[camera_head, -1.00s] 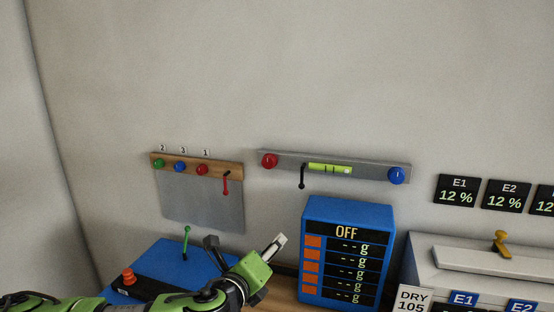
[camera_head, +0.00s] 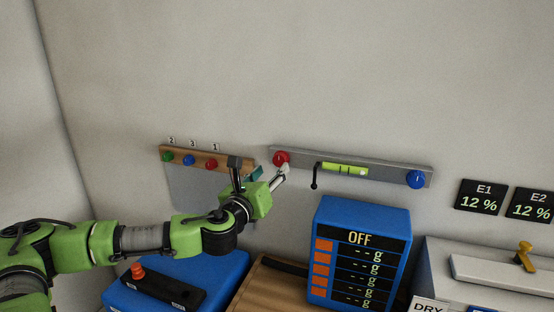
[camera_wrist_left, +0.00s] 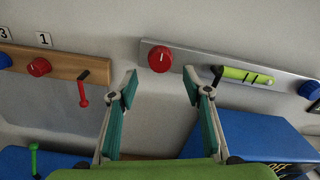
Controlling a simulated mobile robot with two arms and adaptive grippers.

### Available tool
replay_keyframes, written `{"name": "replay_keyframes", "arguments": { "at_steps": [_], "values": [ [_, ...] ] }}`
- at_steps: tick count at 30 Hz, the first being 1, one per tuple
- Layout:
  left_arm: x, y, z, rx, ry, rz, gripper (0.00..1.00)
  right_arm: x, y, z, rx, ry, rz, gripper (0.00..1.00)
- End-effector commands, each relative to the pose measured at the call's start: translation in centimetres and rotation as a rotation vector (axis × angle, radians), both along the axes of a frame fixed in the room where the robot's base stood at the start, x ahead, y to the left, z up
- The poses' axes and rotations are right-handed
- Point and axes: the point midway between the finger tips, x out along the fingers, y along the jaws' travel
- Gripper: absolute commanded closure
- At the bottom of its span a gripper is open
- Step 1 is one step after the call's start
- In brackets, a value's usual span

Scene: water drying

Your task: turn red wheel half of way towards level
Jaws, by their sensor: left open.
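The red wheel (camera_head: 281,158) is a round knob with a white mark, at the left end of a grey bar (camera_head: 390,174) on the wall. In the left wrist view the red wheel (camera_wrist_left: 160,59) is ahead of my fingers, between them and apart from both. My left gripper (camera_head: 261,167) is open and empty, just below and left of the red wheel. Its fingers also show in the left wrist view (camera_wrist_left: 160,88). My right gripper is out of view.
A wooden strip (camera_head: 203,158) with green, blue and red knobs hangs left of the bar. A blue scale box (camera_head: 360,215) stands below. The wall above is clear.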

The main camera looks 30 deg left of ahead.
Motion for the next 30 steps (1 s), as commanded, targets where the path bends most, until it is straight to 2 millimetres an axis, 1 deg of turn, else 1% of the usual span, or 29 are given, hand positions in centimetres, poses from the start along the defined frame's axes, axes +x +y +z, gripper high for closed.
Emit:
{"name": "replay_keyframes", "arguments": {
  "at_steps": [1,3,9,15,23,24,26,27,28,30],
  "values": [
    [1.0,0.2,0.4,-0.001,-0.003,0.002,0.55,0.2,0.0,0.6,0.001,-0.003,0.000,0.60],
    [2.1,0.5,0.3,-0.002,-0.002,0.001,0.55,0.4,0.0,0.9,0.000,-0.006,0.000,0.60],
    [4.4,1.0,0.2,-0.001,-0.002,0.001,0.55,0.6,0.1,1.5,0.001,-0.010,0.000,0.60],
    [5.3,1.2,0.1,-0.001,-0.001,0.000,0.55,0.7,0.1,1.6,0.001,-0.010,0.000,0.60],
    [5.3,1.3,0.0,-0.001,-0.001,0.000,0.55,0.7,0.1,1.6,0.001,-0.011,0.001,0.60],
    [5.3,1.3,0.0,-0.001,-0.001,0.000,0.66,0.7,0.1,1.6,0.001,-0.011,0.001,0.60],
    [5.3,1.3,0.0,-0.001,-0.001,0.000,0.81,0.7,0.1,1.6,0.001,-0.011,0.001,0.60],
    [5.3,1.3,0.0,-0.001,-0.001,0.000,0.92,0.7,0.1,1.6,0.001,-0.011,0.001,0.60],
    [5.3,1.3,0.0,-0.001,-0.001,0.000,0.94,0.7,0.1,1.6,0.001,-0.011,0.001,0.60],
    [5.3,1.3,0.0,-0.001,-0.001,0.000,0.94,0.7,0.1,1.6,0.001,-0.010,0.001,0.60]
  ]
}}
